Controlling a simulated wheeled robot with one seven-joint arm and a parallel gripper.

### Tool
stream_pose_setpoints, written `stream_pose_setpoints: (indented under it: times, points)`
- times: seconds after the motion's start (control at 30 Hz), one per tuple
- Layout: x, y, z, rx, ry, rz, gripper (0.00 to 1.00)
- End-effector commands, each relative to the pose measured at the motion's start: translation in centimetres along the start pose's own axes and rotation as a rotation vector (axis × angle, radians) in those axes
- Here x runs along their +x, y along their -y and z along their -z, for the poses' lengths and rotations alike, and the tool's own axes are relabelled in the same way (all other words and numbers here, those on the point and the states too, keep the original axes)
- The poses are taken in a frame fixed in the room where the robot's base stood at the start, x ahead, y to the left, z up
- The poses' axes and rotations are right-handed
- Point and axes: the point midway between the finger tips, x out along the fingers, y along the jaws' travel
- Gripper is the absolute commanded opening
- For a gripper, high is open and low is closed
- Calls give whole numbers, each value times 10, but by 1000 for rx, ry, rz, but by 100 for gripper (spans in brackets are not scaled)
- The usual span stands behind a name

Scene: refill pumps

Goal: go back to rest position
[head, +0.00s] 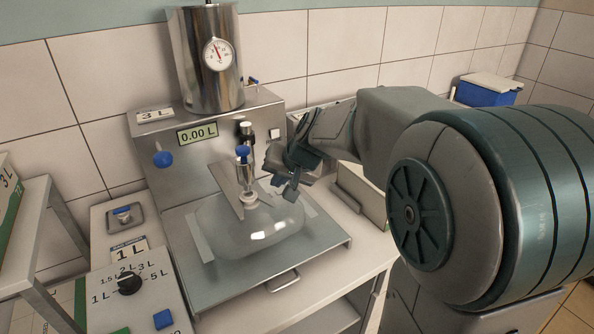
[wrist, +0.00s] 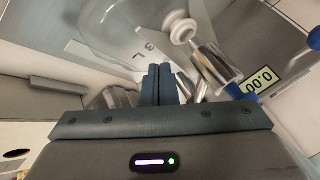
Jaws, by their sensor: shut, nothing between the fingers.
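My gripper (head: 291,184) is shut and empty, just right of the filling nozzle (head: 246,175) and above the right part of the tray. In the wrist view its two fingers (wrist: 159,72) are together at the centre. A clear rounded container (head: 235,228) lies on the metal tray under the nozzle. The same container (wrist: 125,30) shows in the wrist view, with "3 L" on it. The metal filling machine (head: 205,160) has a display (head: 197,134) reading 0.00 L. My arm covers part of the counter and wall on the right.
A steel tank (head: 195,60) with a gauge stands on top of the machine. A blue box (head: 486,92) is at the back right. A shelf (head: 30,230) stands at the left edge.

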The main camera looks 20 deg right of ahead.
Motion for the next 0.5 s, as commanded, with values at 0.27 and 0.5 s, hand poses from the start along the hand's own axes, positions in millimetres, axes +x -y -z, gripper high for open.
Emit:
stream_pose_setpoints:
  times: [0.27,0.5]
  points:
    - [-64,3,0,1,-8,1,0]
    - [-94,3,-1,3,-5,-1,0]
